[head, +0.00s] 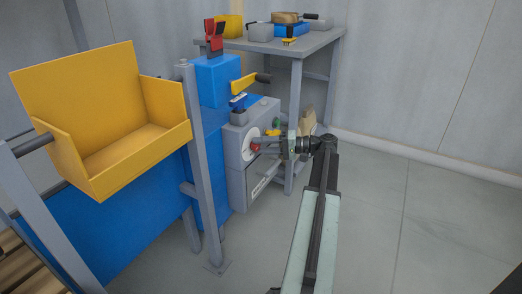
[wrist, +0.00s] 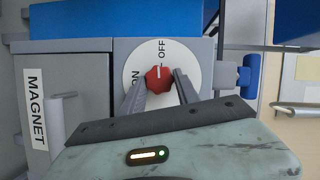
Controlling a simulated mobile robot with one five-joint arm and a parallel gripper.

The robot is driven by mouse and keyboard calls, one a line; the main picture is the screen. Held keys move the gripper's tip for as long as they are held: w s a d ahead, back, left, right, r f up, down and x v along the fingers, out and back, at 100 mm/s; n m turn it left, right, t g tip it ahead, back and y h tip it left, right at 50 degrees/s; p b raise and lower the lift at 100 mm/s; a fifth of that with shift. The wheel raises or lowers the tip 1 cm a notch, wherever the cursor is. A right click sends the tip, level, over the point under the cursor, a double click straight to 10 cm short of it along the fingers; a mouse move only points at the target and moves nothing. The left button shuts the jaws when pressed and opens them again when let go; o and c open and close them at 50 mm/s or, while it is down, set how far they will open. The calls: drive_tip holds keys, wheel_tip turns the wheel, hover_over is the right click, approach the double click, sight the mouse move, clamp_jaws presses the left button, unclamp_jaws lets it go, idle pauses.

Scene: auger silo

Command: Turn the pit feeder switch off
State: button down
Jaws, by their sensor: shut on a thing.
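The pit feeder switch is a red knob (wrist: 158,79) on a round white dial (wrist: 192,60) in the wrist view. OFF is printed above the knob and ON to its left. A pale mark on the knob points up, toward OFF. My gripper (wrist: 160,84) has one finger on each side of the knob and is shut on it. In the head view the red knob (head: 255,148) shows small on the front of the grey control box (head: 235,150), with my gripper (head: 262,145) reaching it from the right.
A grey door marked MAGNET (wrist: 75,95) and a blue handle (wrist: 247,76) flank the dial. A yellow hopper (head: 105,110) and blue machine stand left. A grey table (head: 300,44) with several items is behind. Floor on the right is clear.

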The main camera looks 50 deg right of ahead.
drive_tip(key=shift+m+b, duration=0.3)
drive_tip(key=shift+m, duration=0.3)
drive_tip(key=c, duration=0.9)
unclamp_jaws()
drive_tip(key=v, duration=0.7)
drive_tip(key=shift+s+d, duration=0.25)
drive_tip(key=shift+s, duration=0.1)
drive_tip(key=shift+f, duration=0.15)
